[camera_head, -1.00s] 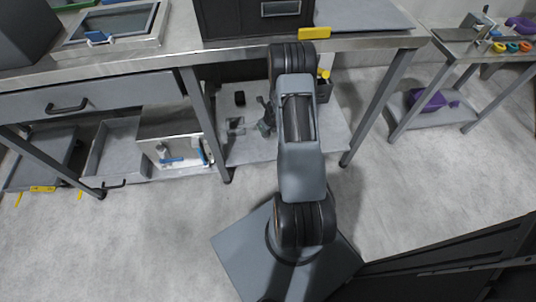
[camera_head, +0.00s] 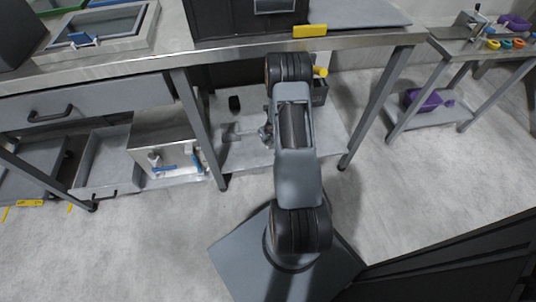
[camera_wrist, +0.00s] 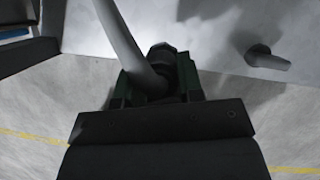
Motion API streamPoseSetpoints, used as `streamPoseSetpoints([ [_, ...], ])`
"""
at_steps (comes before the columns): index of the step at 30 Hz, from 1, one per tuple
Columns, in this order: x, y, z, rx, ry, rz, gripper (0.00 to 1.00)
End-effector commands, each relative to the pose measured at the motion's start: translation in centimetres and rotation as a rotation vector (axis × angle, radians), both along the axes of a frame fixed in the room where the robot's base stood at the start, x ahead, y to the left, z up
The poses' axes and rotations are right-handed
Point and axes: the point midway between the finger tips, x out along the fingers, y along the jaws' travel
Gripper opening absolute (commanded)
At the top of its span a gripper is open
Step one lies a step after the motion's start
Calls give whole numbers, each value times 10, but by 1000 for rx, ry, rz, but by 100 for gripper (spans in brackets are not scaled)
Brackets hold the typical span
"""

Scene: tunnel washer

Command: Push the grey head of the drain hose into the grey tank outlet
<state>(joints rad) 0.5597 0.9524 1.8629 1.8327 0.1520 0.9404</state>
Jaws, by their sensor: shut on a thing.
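In the wrist view my gripper (camera_wrist: 158,88) is shut on a dark, ribbed round piece (camera_wrist: 163,56) between its dark green fingers. A light grey hose (camera_wrist: 122,38) runs from the gripper up and out at the top left. The held piece looks like the hose head, but its front is hidden. A short grey stub (camera_wrist: 266,59) shows at the upper right on a pale surface, apart from the gripper; I cannot tell whether it is the tank outlet. In the head view my gripper (camera_head: 266,132) is small and partly hidden by my arm, over the shelf under the bench.
A steel box (camera_head: 172,138) with blue handles stands left of the bench leg (camera_head: 198,130). A dark box with a yellow knob (camera_head: 320,72) is right of my arm. The bench top (camera_head: 225,44) is above.

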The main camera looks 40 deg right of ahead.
Motion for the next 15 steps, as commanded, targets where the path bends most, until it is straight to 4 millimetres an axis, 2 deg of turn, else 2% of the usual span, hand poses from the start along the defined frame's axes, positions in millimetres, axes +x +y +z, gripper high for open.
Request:
streamPoseSetpoints([
  [1,0,0,-16,1,1,-1,9],
  [3,0,0,-26,1,1,-1,9],
  [12,0,0,-43,0,0,-1,9],
  [15,0,0,-55,1,1,-1,9],
])
